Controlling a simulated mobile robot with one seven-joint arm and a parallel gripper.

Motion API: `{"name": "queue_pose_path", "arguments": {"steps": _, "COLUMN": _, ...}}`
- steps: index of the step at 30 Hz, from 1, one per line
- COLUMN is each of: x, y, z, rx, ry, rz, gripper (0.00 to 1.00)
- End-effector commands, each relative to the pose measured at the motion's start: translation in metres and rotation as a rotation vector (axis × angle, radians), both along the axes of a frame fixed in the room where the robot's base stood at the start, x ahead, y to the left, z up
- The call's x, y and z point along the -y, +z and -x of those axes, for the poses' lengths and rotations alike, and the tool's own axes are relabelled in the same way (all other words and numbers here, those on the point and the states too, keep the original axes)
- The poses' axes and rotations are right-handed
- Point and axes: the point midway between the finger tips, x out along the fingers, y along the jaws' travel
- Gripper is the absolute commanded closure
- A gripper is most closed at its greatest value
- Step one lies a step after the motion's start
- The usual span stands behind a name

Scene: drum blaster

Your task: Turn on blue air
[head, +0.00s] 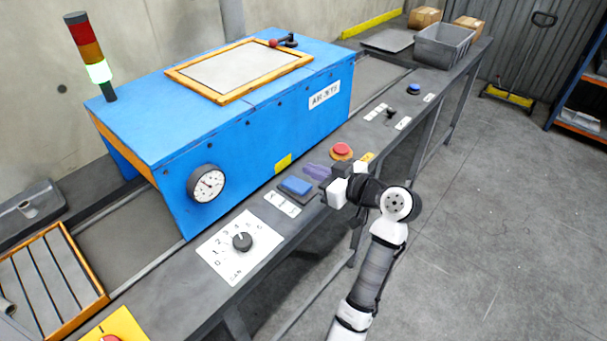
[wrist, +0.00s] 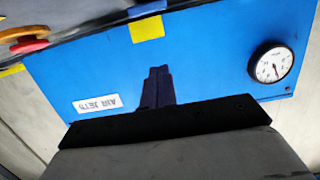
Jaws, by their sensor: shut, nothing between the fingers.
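A blue rocker switch (head: 296,186) sits on the grey rail in front of the blue machine (head: 230,85), with small white labels beside it. Part of a blue item, apparently this switch, shows at the top edge of the wrist view (wrist: 147,8). My gripper (head: 308,168) is just right of and behind the switch in the head view, apart from it as far as I can tell. Its dark purple fingers are together and empty; they also show in the wrist view (wrist: 158,72) against the machine's blue face. Which way the switch is tilted is too small to tell.
A red mushroom button (head: 341,150) stands close behind my gripper. A numbered dial (head: 242,241) is nearer on the rail. A round gauge (head: 206,183) and an air jets label (wrist: 97,103) are on the machine. A small blue button (head: 413,88) is farther along.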

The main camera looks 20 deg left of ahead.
Motion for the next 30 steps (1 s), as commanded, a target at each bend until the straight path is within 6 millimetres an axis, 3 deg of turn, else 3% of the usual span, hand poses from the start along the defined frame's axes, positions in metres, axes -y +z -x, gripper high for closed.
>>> {"name": "queue_pose_path", "arguments": {"steps": 3, "x": 0.020, "y": 0.007, "z": 0.006, "rx": 0.003, "ry": -0.004, "rz": 0.000, "gripper": 1.00}}
{"name": "queue_pose_path", "arguments": {"steps": 9, "x": 0.036, "y": 0.016, "z": 0.013, "rx": 0.001, "ry": -0.002, "rz": -0.001, "gripper": 1.00}}
{"name": "queue_pose_path", "arguments": {"steps": 26, "x": 0.039, "y": 0.018, "z": 0.014, "rx": -0.001, "ry": -0.002, "rz": -0.001, "gripper": 1.00}}
{"name": "queue_pose_path", "arguments": {"steps": 30, "x": 0.042, "y": 0.016, "z": 0.001, "rx": -0.028, "ry": -0.088, "rz": 0.017, "gripper": 1.00}}
